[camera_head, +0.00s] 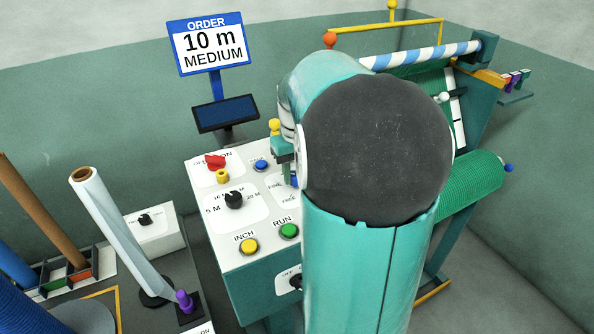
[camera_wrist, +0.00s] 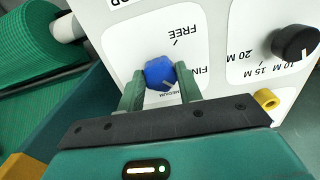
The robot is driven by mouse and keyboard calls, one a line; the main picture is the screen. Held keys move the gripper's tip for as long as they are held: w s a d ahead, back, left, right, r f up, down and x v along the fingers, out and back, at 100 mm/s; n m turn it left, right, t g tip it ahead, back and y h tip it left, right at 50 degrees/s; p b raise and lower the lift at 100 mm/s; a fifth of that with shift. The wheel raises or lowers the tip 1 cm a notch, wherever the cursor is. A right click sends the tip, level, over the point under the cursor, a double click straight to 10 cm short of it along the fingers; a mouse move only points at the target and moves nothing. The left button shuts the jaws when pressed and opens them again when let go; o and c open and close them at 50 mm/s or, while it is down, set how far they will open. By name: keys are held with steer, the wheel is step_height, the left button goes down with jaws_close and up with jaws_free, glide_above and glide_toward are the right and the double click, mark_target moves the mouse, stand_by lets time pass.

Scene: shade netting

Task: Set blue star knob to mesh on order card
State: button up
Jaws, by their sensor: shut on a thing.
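The order card (camera_head: 211,46) reads "ORDER 10 m MEDIUM". The blue star knob (camera_wrist: 160,72) sits on a white panel, between the two green fingers of my gripper (camera_wrist: 159,88), which is shut on it. The panel appears upside down in the wrist view. FREE is printed above the knob, with FINE and MEDIUM to its right and below. A pale mark on the knob's lower right points toward the FINE and MEDIUM side; I cannot tell which exactly. In the head view my arm hides most of the knob.
The panel also has a black length knob (camera_head: 234,199), a red switch (camera_head: 215,161), a blue button (camera_head: 261,165), a yellow INCH button (camera_head: 249,246) and a green RUN button (camera_head: 289,231). A green net roll (camera_head: 470,187) is at right, and a pale upright roll (camera_head: 118,230) at left.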

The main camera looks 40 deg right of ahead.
steer(key=m, duration=0.4)
steer(key=shift+w+m, duration=0.1)
steer(key=shift+m, duration=0.2)
steer(key=shift+a+m, duration=0.1)
steer(key=shift+m, duration=1.6)
steer(key=shift+r, duration=0.1)
steer(key=o, duration=1)
step_height(320, 180, up, 14)
steer(key=shift+a, duration=0.1)
